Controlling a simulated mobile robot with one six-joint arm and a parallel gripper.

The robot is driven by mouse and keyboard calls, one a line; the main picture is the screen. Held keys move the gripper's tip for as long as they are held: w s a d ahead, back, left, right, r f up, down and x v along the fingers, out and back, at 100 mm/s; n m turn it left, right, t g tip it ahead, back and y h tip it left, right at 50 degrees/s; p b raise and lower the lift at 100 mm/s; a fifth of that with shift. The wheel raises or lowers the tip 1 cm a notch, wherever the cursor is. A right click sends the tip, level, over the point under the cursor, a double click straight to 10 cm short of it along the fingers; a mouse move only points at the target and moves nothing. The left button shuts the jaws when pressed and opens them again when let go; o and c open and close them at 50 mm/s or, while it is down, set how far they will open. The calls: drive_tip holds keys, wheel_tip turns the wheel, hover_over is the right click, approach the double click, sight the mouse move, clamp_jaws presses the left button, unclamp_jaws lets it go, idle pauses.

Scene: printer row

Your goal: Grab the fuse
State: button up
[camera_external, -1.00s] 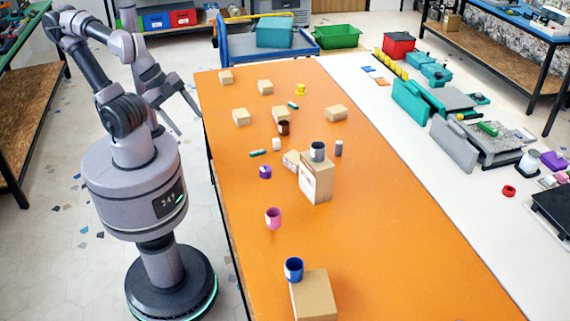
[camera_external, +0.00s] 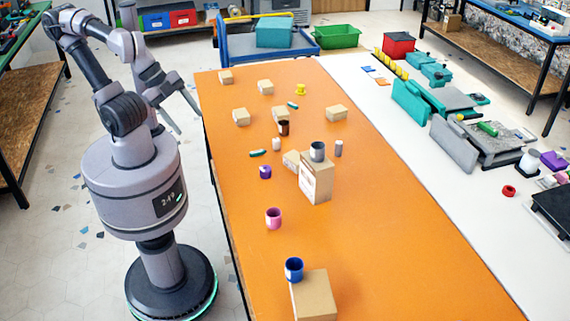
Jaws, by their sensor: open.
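No object is plainly recognisable as the fuse at this size. Small cylinders that could be it lie or stand on the orange table (camera_external: 370,235): a teal one with light ends (camera_external: 257,153), another teal one (camera_external: 292,105) farther back, a white one (camera_external: 276,144) and a grey one (camera_external: 339,148). My gripper (camera_external: 190,122) is open and empty, its two fingers spread, just off the table's left edge. It is apart from all of these objects.
Several cardboard boxes stand on the table; a tall one (camera_external: 316,180) bears a grey mug (camera_external: 317,151). A brown mug (camera_external: 283,128), purple mug (camera_external: 265,172), pink mug (camera_external: 273,218) and blue mug (camera_external: 294,269) stand around. The table's right front is clear.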

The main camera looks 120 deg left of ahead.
drive_tip(key=shift+c, duration=0.9)
